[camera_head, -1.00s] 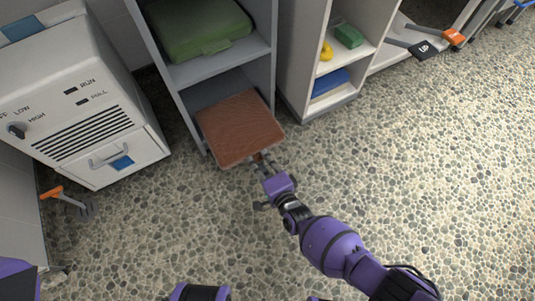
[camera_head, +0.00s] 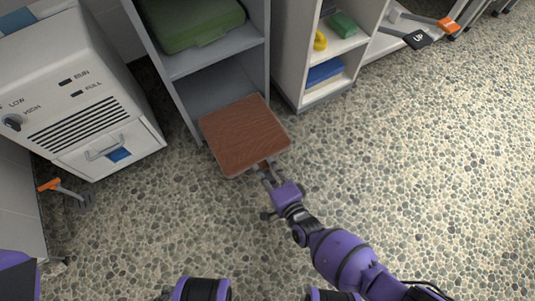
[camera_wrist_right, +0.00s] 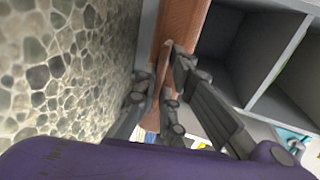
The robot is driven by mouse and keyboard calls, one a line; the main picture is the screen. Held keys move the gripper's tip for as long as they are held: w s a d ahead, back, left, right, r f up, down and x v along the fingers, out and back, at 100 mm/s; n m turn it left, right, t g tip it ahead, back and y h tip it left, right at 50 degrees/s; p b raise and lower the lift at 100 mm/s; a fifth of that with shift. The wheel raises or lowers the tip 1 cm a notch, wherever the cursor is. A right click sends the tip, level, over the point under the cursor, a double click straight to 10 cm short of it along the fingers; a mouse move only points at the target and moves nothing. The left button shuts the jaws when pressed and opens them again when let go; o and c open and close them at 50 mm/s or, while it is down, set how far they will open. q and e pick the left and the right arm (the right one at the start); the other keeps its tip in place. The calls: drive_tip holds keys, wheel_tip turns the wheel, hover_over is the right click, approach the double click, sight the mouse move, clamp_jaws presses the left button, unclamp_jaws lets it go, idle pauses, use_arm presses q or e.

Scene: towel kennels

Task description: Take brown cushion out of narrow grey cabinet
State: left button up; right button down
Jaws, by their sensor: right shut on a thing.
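The brown cushion (camera_head: 245,135) is a flat, square, reddish-brown pad at the bottom opening of the narrow grey cabinet (camera_head: 158,68). Most of it sticks out in front of the cabinet over the floor, and its back edge is at or just inside the opening. My right gripper (camera_head: 264,169) is shut on the cushion's front edge. In the right wrist view the cushion (camera_wrist_right: 184,25) runs up from between the fingers (camera_wrist_right: 166,62). Whether it touches the floor is not clear. My left gripper is not in view.
A green case (camera_head: 195,22) sits on the cabinet's upper shelf. A white shelf unit (camera_head: 290,55) with a yellow ring, green block and blue item stands right. A white machine (camera_head: 75,85) stands left, with an orange-handled tool (camera_head: 65,190) on the floor. Pebbled floor in front is clear.

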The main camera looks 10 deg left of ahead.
drive_tip(key=s+d+p, duration=0.3)
drive_tip(key=s+d, duration=0.1)
drive_tip(key=s, duration=0.2)
use_arm(q)
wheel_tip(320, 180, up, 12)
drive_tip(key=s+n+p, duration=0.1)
drive_tip(key=p, duration=1)
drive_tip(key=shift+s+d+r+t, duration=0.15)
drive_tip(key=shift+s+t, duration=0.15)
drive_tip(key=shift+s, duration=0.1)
use_arm(e)
wheel_tip(320, 180, up, 15)
drive_tip(key=s+d, duration=0.1)
drive_tip(key=shift+f, duration=0.15)
drive_tip(key=shift+s, duration=0.1)
